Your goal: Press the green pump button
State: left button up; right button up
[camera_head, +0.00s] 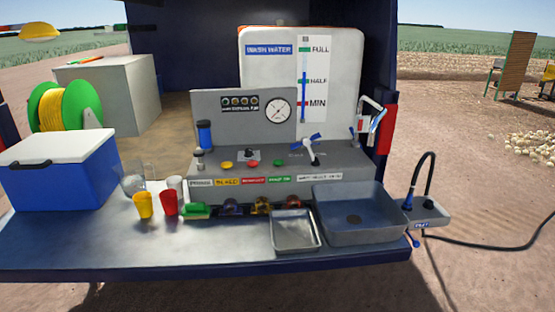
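The green button (278,163) sits on the top ledge of the grey control unit (225,130), right of a red button (252,163) and a yellow button (227,165). A row of labels runs below, including a green one (280,179) too small to read surely. A lever with blue handles (308,147) stands just right of the green button. Neither of my grippers shows in the head view, and nothing visible touches the button.
A blue cooler (62,178) and several cups stand left on the metal counter (120,242). The white wash-water tank (270,75) stands behind. The counter's front left is clear.

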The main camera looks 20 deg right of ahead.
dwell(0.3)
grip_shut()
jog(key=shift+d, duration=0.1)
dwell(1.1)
